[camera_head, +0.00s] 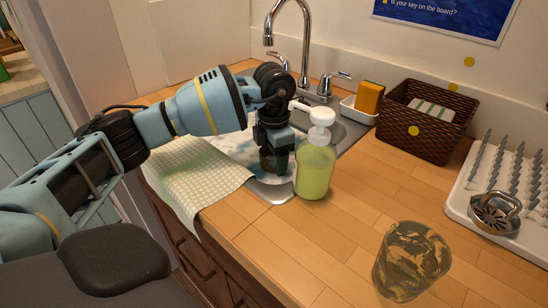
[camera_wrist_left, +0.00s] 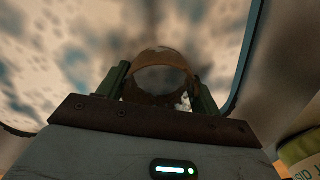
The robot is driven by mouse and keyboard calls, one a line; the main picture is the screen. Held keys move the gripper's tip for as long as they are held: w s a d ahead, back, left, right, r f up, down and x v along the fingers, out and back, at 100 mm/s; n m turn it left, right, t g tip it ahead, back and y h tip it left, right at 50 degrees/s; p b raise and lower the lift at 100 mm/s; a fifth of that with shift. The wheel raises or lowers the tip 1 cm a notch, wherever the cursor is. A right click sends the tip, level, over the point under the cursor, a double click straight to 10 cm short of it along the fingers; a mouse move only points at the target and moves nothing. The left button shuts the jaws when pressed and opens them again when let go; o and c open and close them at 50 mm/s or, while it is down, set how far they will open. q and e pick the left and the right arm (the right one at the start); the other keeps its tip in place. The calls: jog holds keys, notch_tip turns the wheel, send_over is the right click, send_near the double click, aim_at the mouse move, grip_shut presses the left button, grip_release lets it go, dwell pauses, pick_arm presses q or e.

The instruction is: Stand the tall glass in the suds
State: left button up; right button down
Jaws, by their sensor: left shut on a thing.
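My left gripper (camera_head: 274,160) is down over the sink and shut on a brownish glass, taken as the tall glass. Its round rim (camera_wrist_left: 162,62) shows between the green fingers in the left wrist view (camera_wrist_left: 163,88). In the head view the fingers and soap bottle hide most of it, so its base and whether it touches the sink floor cannot be told. The suds (camera_head: 236,143) are white and bluish patches in the sink; they fill the background of the wrist view (camera_wrist_left: 75,60). My right gripper is not in view.
A green soap bottle (camera_head: 315,170) stands at the sink's near right edge, close to my gripper. A checked cloth (camera_head: 200,172) hangs over the counter's front. A patterned tumbler (camera_head: 410,262), wicker basket (camera_head: 425,122), sponge holder (camera_head: 358,111) and drying rack (camera_head: 515,232) stand right. The tap (camera_head: 304,45) rises behind.

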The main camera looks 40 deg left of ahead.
pick_arm(q)
jog(key=shift+f, duration=0.15)
jog(key=o, duration=1.4)
notch_tip(320, 180, up, 12)
jog(key=shift+r+p, duration=0.25)
jog(key=shift+p, duration=0.15)
